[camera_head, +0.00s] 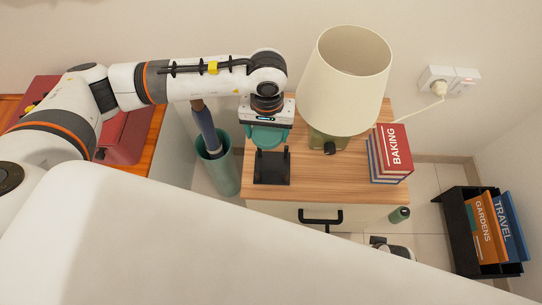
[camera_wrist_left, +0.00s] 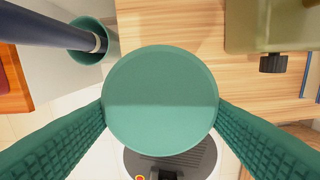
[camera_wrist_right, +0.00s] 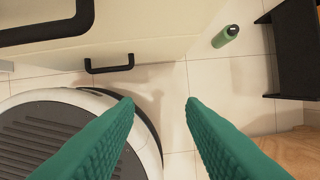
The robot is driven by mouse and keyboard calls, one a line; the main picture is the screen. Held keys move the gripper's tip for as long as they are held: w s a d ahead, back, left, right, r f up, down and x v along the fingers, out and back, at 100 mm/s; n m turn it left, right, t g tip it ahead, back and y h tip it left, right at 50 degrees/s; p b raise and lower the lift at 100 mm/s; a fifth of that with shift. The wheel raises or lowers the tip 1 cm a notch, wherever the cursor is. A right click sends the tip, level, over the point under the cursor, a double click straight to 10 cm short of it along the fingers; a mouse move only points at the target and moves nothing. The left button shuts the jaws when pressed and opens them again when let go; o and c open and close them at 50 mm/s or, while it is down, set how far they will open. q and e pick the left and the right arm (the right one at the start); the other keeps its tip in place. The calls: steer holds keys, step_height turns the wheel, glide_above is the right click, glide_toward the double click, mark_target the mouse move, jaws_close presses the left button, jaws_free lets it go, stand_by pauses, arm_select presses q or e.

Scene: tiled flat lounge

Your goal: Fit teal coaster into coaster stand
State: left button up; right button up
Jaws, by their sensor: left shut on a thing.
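The teal coaster (camera_head: 265,138) is a round disc held between the fingers of my left gripper (camera_head: 266,129). In the left wrist view the coaster (camera_wrist_left: 160,100) shows its full round face, with a finger of the left gripper (camera_wrist_left: 160,106) at each side edge. The black coaster stand (camera_head: 271,168) is on the wooden cabinet top near its front edge. In the head view the coaster is just above and behind the stand's uprights; I cannot tell whether they touch. The stand is not visible in the left wrist view. My right gripper (camera_wrist_right: 160,101) is open and empty.
A lamp (camera_head: 346,75) and a stack of books (camera_head: 391,153) stand right of the stand. A teal bin (camera_head: 219,172) with an umbrella-like thing is on the floor to the left. A black rack (camera_head: 461,235) and a green bottle (camera_head: 399,215) are at the right.

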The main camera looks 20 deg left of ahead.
mark_target(273, 145)
arm_select(q)
steer(key=shift+s+d+f+n+p, duration=0.3)
steer(key=shift+s+d+f+n, duration=0.1)
steer(key=shift+s+d+f, duration=0.65)
step_height(273, 145, down, 5)
steer(key=shift+s+f+b, duration=0.1)
steer(key=shift+f+b, duration=0.1)
steer(key=shift+b, duration=0.2)
step_height(273, 145, down, 4)
steer(key=shift+r, duration=0.2)
steer(key=shift+f+b, duration=0.3)
arm_select(e)
steer(key=shift+d+r, duration=0.1)
steer(key=shift+r, duration=0.25)
steer(key=shift+r, duration=0.4)
arm_select(q)
steer(key=o, duration=1)
steer(key=shift+c, duration=0.2)
arm_select(e)
steer(key=shift+r, duration=0.2)
